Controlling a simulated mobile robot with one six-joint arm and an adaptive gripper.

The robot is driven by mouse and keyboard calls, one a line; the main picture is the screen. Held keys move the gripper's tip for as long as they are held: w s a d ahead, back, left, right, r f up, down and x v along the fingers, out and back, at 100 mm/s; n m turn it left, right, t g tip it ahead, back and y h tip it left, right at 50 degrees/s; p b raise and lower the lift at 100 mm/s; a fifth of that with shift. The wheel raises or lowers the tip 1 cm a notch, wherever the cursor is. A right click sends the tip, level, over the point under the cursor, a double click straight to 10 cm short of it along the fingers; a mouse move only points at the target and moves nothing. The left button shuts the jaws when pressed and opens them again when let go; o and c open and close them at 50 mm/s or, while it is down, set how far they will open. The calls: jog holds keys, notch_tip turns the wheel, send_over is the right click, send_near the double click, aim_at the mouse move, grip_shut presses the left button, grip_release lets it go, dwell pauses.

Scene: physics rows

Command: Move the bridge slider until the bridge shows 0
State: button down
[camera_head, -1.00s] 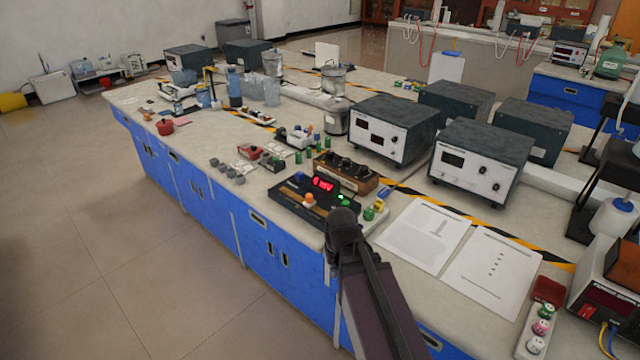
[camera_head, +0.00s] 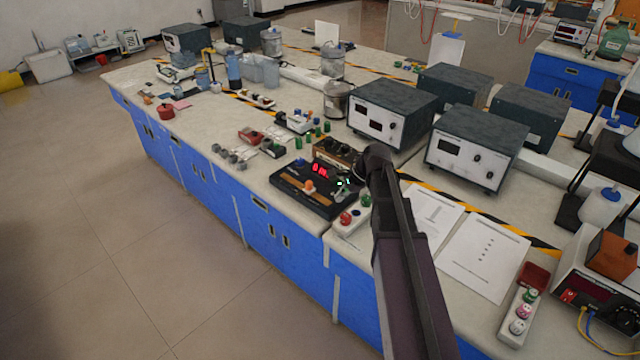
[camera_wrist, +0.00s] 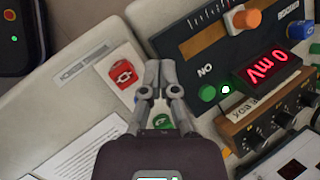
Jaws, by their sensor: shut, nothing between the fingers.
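The bridge is a black box (camera_head: 292,196) with a scale, a red display (camera_head: 320,169) and a lit green lamp. In the wrist view its display (camera_wrist: 272,70) is upside down and appears to read 0 mV. The slider's orange knob (camera_head: 309,186) stands on the bridge's scale strip; it also shows at the top of the wrist view (camera_wrist: 240,19). My gripper (camera_wrist: 155,72) is shut and empty, left of the bridge in the wrist view and apart from the knob. In the head view my arm's end hides its fingertips and part of the area right of the bridge.
A white strip with red and green terminals (camera_head: 347,218) lies beside the bridge. A brown box with black knobs (camera_head: 336,152) stands behind it. Grey instruments (camera_head: 391,112) and paper sheets (camera_head: 484,256) are to the right. The bench's front edge is close.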

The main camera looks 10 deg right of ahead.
aim_at(313, 187)
jog(key=w+d+r+m+t+y, duration=0.1)
jog(key=w+d+r+m+y, duration=0.1)
jog(key=w+d+m, duration=0.4)
jog(key=shift+w+r+m+t, duration=0.3)
jog(key=shift+w+r+m, duration=0.2)
jog(key=shift+m, duration=0.4)
jog(key=shift+a+f, duration=0.15)
jog(key=shift+f, duration=0.05)
jog(key=b+x, duration=0.7)
jog(key=x, duration=0.3)
jog(key=shift+w+a+r, duration=0.1)
jog(key=shift+w+a, duration=0.2)
jog(key=shift+a, duration=0.3)
jog(key=shift+w+a+r, duration=0.1)
jog(key=shift+w+a, duration=0.2)
jog(key=shift+a, duration=0.3)
jog(key=shift+w+a, duration=0.3)
jog(key=shift+a, duration=0.35)
